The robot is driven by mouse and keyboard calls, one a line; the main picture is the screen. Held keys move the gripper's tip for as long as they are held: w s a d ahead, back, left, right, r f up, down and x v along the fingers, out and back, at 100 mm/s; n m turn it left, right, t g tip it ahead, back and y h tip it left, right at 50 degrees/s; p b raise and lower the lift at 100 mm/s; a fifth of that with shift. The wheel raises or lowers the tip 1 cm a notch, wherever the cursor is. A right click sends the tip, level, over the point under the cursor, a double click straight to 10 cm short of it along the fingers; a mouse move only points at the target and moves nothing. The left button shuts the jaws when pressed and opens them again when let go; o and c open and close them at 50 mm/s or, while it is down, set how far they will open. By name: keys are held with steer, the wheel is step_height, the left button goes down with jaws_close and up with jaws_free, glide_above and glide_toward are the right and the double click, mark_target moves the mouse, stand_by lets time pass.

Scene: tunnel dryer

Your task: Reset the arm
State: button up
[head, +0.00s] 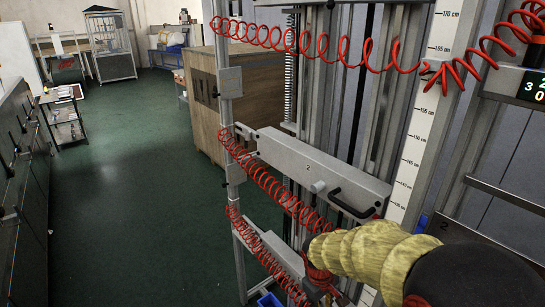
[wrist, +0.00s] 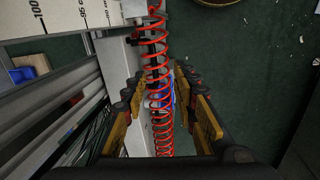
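My arm in its yellow segmented sleeve (head: 375,252) reaches in from the lower right of the head view, close in front of the measuring frame. My gripper (wrist: 158,82) shows in the wrist view with its two orange-and-black fingers spread apart. It is open. A red coiled hose (wrist: 155,60) runs through the picture between the fingers. I cannot tell whether it lies between them or beyond them. A small blue thing is partly hidden behind the coil. In the head view the gripper's fingers are not clear.
A wooden crate (head: 240,95) stands behind. Green floor (head: 140,190) is open at left; grey cabinets (head: 22,180) line the left edge.

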steer(key=s+d+r+m+t, duration=0.1)
steer(key=s+r+m+t, duration=0.1)
steer(key=s+r, duration=0.7)
steer(key=s+d+r+m+t+y, duration=0.1)
steer(key=s+r+m, duration=0.3)
steer(key=s+r, duration=0.6)
step_height(320, 180, up, 5)
steer(key=shift+d+f+t+y, duration=0.2)
steer(key=shift+t+y, duration=0.1)
steer(key=shift+t, duration=0.6)
